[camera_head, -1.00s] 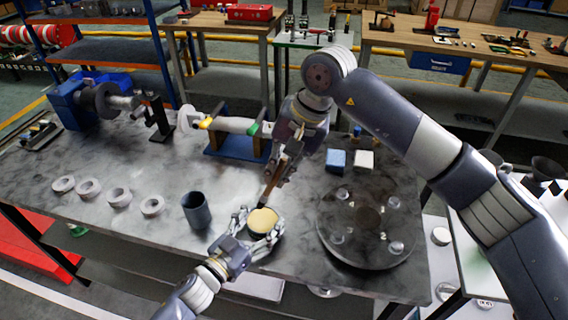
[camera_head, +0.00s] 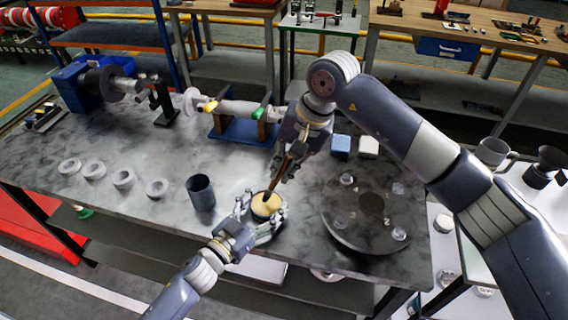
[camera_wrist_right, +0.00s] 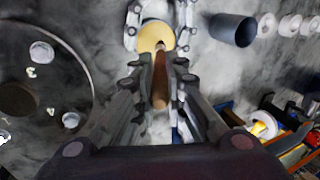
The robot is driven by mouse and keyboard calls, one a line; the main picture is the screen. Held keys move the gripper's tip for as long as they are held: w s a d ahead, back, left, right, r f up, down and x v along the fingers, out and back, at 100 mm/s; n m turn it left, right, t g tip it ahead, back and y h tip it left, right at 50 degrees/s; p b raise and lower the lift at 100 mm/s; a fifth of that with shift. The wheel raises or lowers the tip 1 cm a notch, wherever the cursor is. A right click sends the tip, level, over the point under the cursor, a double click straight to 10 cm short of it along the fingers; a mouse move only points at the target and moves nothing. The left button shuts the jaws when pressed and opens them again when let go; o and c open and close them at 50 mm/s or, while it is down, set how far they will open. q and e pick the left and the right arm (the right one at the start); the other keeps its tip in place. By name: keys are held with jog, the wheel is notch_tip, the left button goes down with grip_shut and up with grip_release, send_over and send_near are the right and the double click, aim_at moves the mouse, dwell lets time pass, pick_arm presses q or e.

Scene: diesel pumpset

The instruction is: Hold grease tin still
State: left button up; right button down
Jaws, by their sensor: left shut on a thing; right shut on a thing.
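The grease tin (camera_head: 268,213) is a small round tin with pale yellow grease on top, standing near the table's front edge. My left gripper (camera_head: 262,211) is shut on it, with fingers on both sides. My right gripper (camera_head: 287,170) is above and behind the tin, shut on a brown wooden-handled tool (camera_head: 275,187) that slants down to the grease. In the right wrist view the tool (camera_wrist_right: 160,82) runs between the fingers to the yellow grease (camera_wrist_right: 155,37). Its tip overlaps the grease; how deep it sits is unclear.
A dark cup (camera_head: 201,193) stands left of the tin, with several pale rings (camera_head: 122,179) further left. A round dark plate (camera_head: 347,236) lies to the right. Blue (camera_head: 341,146) and white (camera_head: 368,146) blocks and a shaft on a blue stand (camera_head: 240,130) are behind.

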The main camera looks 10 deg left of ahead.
jog(key=shift+f, duration=0.6)
dwell(1.1)
jog(key=shift+r, duration=0.1)
jog(key=shift+r, duration=3.45)
pick_arm(q)
jog(key=o, duration=1.4)
